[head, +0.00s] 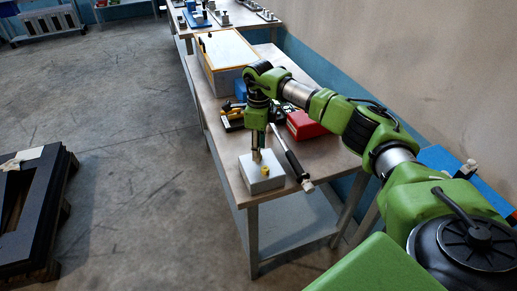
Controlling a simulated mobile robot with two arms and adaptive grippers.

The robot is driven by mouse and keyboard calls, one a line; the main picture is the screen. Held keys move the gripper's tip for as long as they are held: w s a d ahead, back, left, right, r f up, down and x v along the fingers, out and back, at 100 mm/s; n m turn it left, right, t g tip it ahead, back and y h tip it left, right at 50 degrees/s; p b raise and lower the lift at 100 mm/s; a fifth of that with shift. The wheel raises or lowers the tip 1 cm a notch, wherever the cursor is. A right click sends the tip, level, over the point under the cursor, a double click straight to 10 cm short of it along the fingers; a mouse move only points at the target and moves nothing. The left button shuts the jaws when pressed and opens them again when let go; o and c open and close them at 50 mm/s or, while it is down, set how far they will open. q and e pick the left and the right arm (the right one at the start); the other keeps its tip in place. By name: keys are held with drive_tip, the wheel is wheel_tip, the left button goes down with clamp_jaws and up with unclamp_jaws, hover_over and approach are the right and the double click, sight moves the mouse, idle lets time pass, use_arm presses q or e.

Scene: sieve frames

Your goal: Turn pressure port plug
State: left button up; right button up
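A light grey block (255,184) sits near the front edge of the workbench, with a small yellow piece (265,171) on it that looks like the plug. My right gripper (257,150) points down from above, just behind the yellow piece. Its fingertips are close to the block; whether they touch it is too small to tell. A narrow brownish-grey part shows at the fingertips, and I cannot tell whether it is a finger or a held thing. My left gripper is not in view.
A long black-handled tool (287,153) lies right of the block. A red box (305,124) and a white, yellow-edged case (226,50) are farther back on the workbench (224,146). A wall runs along the right.

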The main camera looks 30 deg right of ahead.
drive_tip(key=shift+f, duration=0.9)
drive_tip(key=shift+c, duration=0.7)
clamp_jaws()
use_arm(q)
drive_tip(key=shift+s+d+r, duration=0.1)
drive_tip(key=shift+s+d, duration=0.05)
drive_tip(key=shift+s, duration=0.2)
